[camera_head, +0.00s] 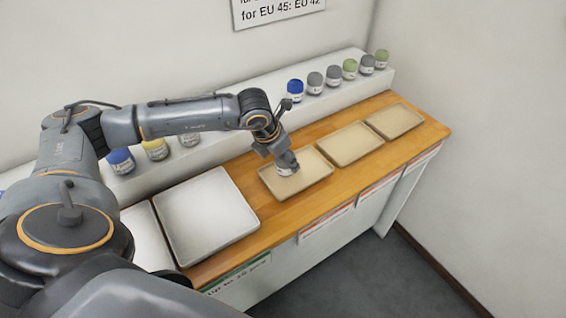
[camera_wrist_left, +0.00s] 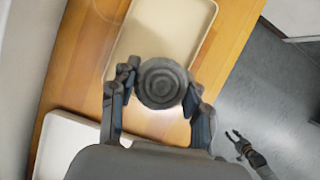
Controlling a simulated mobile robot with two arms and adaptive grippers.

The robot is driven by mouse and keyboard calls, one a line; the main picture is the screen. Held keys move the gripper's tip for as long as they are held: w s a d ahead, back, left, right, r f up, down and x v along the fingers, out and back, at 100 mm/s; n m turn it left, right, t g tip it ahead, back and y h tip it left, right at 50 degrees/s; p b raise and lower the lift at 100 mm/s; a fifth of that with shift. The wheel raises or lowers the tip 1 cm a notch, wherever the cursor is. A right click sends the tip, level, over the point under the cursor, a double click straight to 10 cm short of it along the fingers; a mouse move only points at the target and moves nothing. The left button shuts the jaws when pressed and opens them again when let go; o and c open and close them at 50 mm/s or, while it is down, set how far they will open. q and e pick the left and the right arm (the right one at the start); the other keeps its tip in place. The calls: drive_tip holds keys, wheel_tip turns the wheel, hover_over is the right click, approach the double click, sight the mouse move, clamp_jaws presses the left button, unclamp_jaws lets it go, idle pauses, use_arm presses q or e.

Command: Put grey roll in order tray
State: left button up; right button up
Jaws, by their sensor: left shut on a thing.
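The grey roll (camera_head: 288,161) has a white label band and is held upright by my left gripper (camera_head: 284,158). In the left wrist view the roll's ringed grey top (camera_wrist_left: 162,83) sits between the two fingers of my left gripper (camera_wrist_left: 155,100). The roll is over the near left part of a beige tray (camera_head: 316,168), which also shows in the left wrist view (camera_wrist_left: 175,25). I cannot tell whether its base touches the tray. My right gripper (camera_wrist_left: 236,140) shows small in the left wrist view, fingers apart and empty, over the floor.
Two more beige trays (camera_head: 350,144) (camera_head: 394,120) stand to the right, and a white tray (camera_head: 207,215) to the left. Several rolls, including a blue one (camera_head: 295,90), stand on the white back ledge (camera_head: 345,98). A wall sign (camera_head: 278,12) is partly cut off.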

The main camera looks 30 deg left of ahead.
sight(283, 166)
use_arm(q)
drive_tip(key=f, duration=0.1)
drive_tip(key=a+f+p, duration=0.1)
drive_tip(key=f, duration=0.1)
drive_tip(key=shift+w+f, duration=0.2)
drive_tip(key=shift+f, duration=0.5)
drive_tip(key=shift+f, duration=0.1)
drive_tip(key=o, duration=1.2)
drive_tip(key=shift+o, duration=0.2)
drive_tip(key=shift+r, duration=0.2)
